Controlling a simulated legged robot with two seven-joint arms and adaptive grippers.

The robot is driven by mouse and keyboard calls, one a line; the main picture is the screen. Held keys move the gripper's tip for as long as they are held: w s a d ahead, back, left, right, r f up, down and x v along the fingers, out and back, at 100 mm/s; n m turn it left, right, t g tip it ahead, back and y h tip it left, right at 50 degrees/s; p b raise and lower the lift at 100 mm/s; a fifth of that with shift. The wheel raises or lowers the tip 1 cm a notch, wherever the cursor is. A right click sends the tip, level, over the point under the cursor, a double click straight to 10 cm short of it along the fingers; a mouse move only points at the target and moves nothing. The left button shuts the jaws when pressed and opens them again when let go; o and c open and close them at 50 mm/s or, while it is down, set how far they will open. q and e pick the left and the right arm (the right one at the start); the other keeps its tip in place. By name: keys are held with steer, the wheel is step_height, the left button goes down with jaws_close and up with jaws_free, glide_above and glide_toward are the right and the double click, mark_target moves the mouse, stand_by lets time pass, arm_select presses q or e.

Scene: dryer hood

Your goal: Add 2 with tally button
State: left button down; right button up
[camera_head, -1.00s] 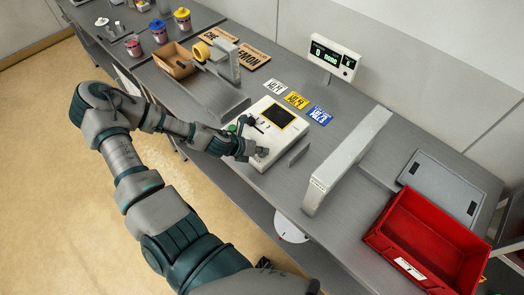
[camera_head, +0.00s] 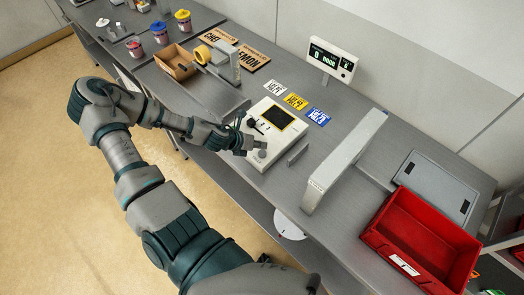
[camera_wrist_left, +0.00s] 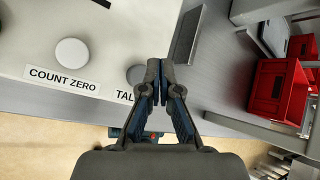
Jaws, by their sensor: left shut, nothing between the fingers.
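A white counter box (camera_head: 259,160) with a dark screen (camera_head: 279,117) stands on the grey bench. In the left wrist view, its top has a round pale button (camera_wrist_left: 71,53) over the label "COUNT ZERO". A grey round button (camera_wrist_left: 137,74) sits over a label starting "TAL", the rest hidden by my gripper. My left gripper (camera_wrist_left: 159,68) is shut and empty, its fingertips just right of the grey button in that view. In the head view the left gripper (camera_head: 262,144) is over the box's front corner. I cannot tell whether it touches. My right gripper is out of view.
A display (camera_head: 332,60) stands behind, with green digits too small to read surely. Coloured cards (camera_head: 296,101) lie behind the box. A grey upright frame (camera_head: 343,163) and a red crate (camera_head: 376,240) are to the right. A cardboard tray (camera_head: 170,65) is to the left.

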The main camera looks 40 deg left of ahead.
mark_target(261, 153)
arm_select(q)
steer(key=shift+r+p, duration=1.45)
steer(key=shift+r, duration=0.55)
steer(key=shift+f, duration=0.1)
step_height(261, 153, up, 4)
steer(key=n+p, duration=0.3)
steer(key=n, duration=0.5)
steer(key=n+p, duration=0.4)
steer(key=n, duration=0.4)
steer(key=shift+f+n+h, duration=0.2)
steer(key=shift+n+h, duration=0.2)
steer(key=shift+d, duration=0.1)
step_height(261, 153, down, 9)
steer(key=b, duration=0.8)
steer(key=shift+r, duration=0.1)
